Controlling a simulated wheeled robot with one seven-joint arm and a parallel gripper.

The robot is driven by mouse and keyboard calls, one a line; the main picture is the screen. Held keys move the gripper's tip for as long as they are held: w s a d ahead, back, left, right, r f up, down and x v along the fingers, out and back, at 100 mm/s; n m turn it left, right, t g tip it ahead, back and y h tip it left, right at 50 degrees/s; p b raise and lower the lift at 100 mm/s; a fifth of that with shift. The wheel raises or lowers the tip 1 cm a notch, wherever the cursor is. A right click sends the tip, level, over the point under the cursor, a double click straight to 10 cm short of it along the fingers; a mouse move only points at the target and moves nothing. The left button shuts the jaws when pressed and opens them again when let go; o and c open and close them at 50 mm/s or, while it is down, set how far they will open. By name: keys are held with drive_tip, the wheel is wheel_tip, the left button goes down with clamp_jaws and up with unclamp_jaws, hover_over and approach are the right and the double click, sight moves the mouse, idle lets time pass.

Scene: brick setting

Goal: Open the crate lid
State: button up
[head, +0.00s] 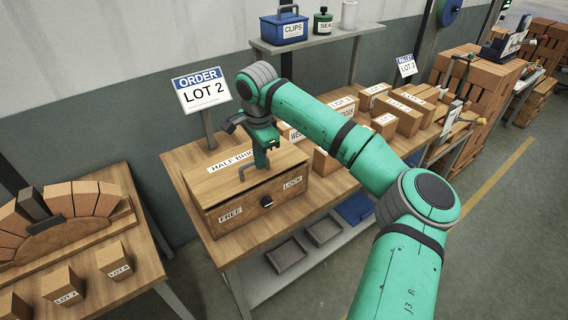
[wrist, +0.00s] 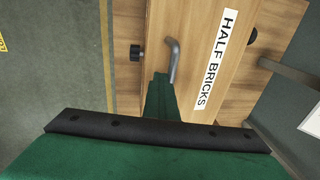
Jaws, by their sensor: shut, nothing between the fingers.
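The wooden crate (head: 213,225) stands on the left end of the brick bench, its lid (head: 208,183) down. The lid carries a "HALF BRICKS" label, which shows in the wrist view (wrist: 216,60), and a bent grey metal handle (head: 242,172). The handle also shows in the wrist view (wrist: 172,60), right beside my fingertips. A black latch knob (head: 266,201) sits on the crate front between the labels "FREE" and "LOCK"; which one it is set to is unclear. My gripper (head: 262,164) points down over the lid, shut and empty. Whether it touches the handle is unclear.
An "ORDER LOT 2" sign (head: 201,90) stands behind the crate. Several bricks (head: 398,115) lie to its right along the bench. A shelf (head: 318,38) with a blue "CLIPS" box hangs above. Grey trays (head: 286,256) rest below. A brick arch (head: 70,215) occupies the left table.

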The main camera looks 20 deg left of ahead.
drive_tip(key=shift+w+a+r, duration=0.15)
drive_tip(key=shift+w+a, duration=0.05)
drive_tip(key=o, duration=0.3)
drive_tip(key=shift+w+d+r, duration=0.1)
drive_tip(key=shift+d+r, duration=0.45)
drive_tip(key=shift+r, duration=0.05)
drive_tip(key=shift+o, duration=0.2)
drive_tip(key=shift+w+d+r, duration=0.1)
drive_tip(key=shift+d+r, duration=0.15)
drive_tip(key=shift+r, duration=0.2)
wheel_tip(320, 180, up, 9)
drive_tip(key=s+d, duration=0.1)
drive_tip(key=shift+d, duration=0.15)
wheel_tip(320, 180, up, 11)
drive_tip(key=s+d, duration=0.1)
drive_tip(key=shift+s+d+f, duration=0.15)
drive_tip(key=shift+s+d, duration=0.05)
idle(0.5)
